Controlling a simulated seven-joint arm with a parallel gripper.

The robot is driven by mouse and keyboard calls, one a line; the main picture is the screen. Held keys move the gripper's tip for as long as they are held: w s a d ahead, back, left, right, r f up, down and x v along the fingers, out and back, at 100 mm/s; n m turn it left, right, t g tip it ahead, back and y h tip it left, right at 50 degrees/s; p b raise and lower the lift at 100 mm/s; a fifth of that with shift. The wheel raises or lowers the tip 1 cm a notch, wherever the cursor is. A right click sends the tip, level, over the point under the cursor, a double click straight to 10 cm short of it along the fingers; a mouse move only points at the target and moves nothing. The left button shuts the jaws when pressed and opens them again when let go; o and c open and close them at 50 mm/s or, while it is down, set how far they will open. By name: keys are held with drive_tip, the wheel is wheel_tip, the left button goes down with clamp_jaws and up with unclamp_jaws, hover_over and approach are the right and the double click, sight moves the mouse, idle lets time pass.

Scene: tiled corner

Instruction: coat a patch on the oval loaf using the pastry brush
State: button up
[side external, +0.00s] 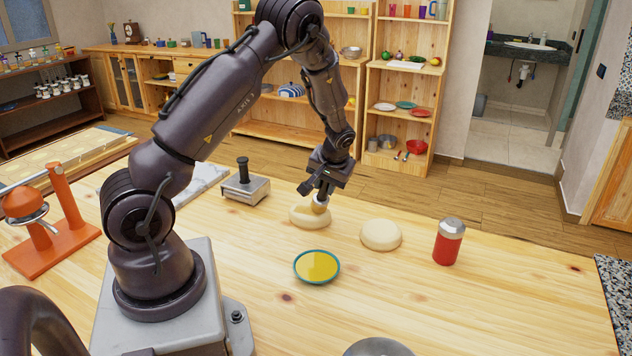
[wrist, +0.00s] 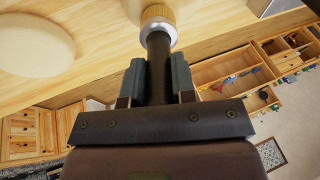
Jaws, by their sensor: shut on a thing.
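My gripper (side external: 320,188) is shut on the dark handle of the pastry brush, bristles pointing down. In the wrist view my gripper (wrist: 157,78) has its two fingers on either side of the brush handle. The brush's pale bristles (side external: 319,208) are at the right part of a pale loaf (side external: 302,217), which looks oval; whether they touch it or hover just above is hard to tell. The wrist view shows the brush's silver collar and bristles (wrist: 157,14) at the top edge. A teal-rimmed dish (side external: 317,267) of yellow liquid stands in front of the loaf.
A rounder pale loaf (side external: 381,236) lies right of the oval one, with a red shaker (side external: 448,243) beyond it. A metal press (side external: 246,188) stands behind left, an orange stand (side external: 55,235) far left. A metal bowl (side external: 378,348) is cut off at the front.

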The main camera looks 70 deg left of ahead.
drive_tip(key=shift+w+d+f, duration=0.15)
drive_tip(key=shift+w+d, duration=0.25)
drive_tip(key=shift+w, duration=0.05)
drive_tip(key=shift+s+a+r, duration=0.2)
drive_tip(key=shift+s+a, duration=0.15)
drive_tip(key=shift+s, duration=0.05)
drive_tip(key=shift+s+a, duration=1.1)
drive_tip(key=shift+s, duration=0.2)
drive_tip(key=shift+s+a, duration=1.05)
drive_tip(key=shift+s, duration=0.25)
wheel_tip(320, 180, up, 8)
drive_tip(key=shift+w, duration=0.1)
